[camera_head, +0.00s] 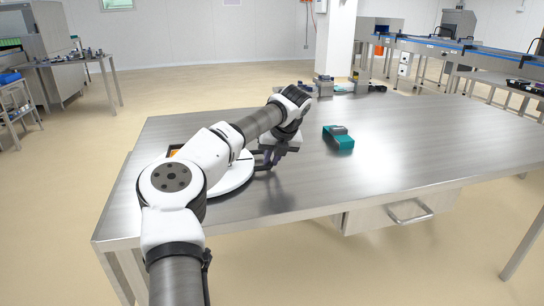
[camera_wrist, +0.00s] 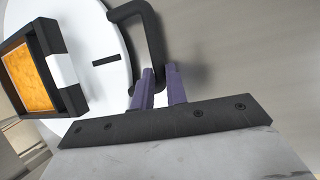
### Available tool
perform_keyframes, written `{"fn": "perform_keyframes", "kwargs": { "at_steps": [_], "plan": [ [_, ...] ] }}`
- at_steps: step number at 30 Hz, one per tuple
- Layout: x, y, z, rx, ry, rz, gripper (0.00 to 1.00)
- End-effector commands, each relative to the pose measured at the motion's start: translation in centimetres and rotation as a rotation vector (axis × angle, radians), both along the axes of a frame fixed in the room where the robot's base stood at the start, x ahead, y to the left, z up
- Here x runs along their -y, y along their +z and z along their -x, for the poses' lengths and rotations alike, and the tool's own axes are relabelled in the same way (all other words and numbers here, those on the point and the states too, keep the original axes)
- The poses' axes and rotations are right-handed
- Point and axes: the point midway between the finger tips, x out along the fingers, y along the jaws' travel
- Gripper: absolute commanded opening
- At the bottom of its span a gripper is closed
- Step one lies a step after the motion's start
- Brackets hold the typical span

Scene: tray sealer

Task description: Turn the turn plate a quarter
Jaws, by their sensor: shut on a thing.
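The turn plate (camera_head: 236,180) is a white round disc lying on the left part of the steel table. It also shows in the wrist view (camera_wrist: 99,38), with a short black mark on its top. A black loop handle (camera_wrist: 152,35) sticks out from its rim. My gripper (camera_head: 274,154) is at the plate's right edge, and its purple fingers in the wrist view (camera_wrist: 158,85) are shut on this handle. A black-framed tray with orange contents (camera_wrist: 32,76) sits on the plate. In the head view my arm hides much of the plate and tray.
A teal tape dispenser-like object (camera_head: 339,138) lies on the table (camera_head: 420,140) to the right of my gripper. Several small items stand at the table's far edge. The table's right part is clear. A drawer (camera_head: 400,212) is under the front edge.

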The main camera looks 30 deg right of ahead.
Motion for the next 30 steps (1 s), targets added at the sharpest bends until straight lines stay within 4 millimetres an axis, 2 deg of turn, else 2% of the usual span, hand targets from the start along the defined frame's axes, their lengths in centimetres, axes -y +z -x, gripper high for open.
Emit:
{"fn": "perform_keyframes", "kwargs": {
  "at_steps": [9, 25, 26, 30],
  "plan": [
    [0.7, 0.1, -1.1, -0.001, 0.057, 0.001, 0.0],
    [0.7, 0.1, -1.5, 0.006, 0.069, 0.006, 0.0],
    [0.7, 0.1, -1.5, 0.006, 0.069, 0.006, 0.18],
    [0.7, 0.1, -1.4, 0.004, 0.069, 0.004, 0.36]
  ]
}}
